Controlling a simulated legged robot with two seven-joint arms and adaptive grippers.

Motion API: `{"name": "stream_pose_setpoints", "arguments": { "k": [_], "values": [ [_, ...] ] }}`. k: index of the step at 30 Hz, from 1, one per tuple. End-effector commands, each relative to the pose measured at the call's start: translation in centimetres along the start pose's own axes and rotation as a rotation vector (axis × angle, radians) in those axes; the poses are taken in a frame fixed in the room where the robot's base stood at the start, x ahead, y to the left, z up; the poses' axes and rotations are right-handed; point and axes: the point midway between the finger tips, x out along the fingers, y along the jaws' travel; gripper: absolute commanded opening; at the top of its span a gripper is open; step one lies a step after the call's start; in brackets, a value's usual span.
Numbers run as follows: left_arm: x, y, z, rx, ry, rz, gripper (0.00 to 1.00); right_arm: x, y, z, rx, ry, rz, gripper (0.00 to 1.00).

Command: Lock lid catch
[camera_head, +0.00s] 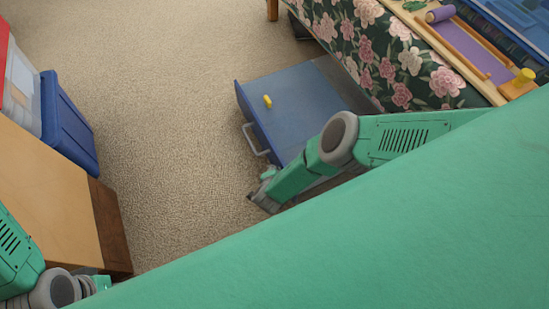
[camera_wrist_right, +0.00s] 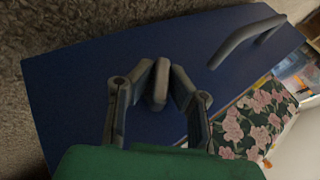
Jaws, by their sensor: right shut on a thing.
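My right gripper (camera_head: 261,195) is at the bin's lower front corner.
A wooden box (camera_head: 50,190) and a blue-lidded bin (camera_head: 66,125) stand at left. Carpet (camera_head: 170,120) between is clear.

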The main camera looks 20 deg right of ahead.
Motion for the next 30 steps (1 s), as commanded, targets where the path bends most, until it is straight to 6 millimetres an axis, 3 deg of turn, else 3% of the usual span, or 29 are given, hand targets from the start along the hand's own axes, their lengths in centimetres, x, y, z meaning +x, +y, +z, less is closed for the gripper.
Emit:
{"name": "stream_pose_setpoints", "arguments": {
  "k": [9,27,28,29,30],
  "values": [
    [0.02,0.00,-0.01,0.000,0.000,0.000,0.34,0.10,0.55,0.09,0.110,-0.001,-0.266,0.00],
    [0.02,0.00,0.00,0.000,0.000,0.000,0.34,-0.05,0.44,0.19,0.140,-0.006,-0.328,0.00],
    [0.02,0.00,0.00,0.000,0.000,0.000,0.34,-0.05,0.45,0.19,0.140,-0.006,-0.327,0.23],
    [0.02,0.00,0.00,0.000,0.000,0.000,0.34,-0.05,0.45,0.19,0.140,-0.006,-0.328,0.33],
    [0.02,0.00,0.00,0.000,0.000,0.000,0.34,-0.05,0.42,0.18,0.140,-0.006,-0.328,0.33]
  ]
}}
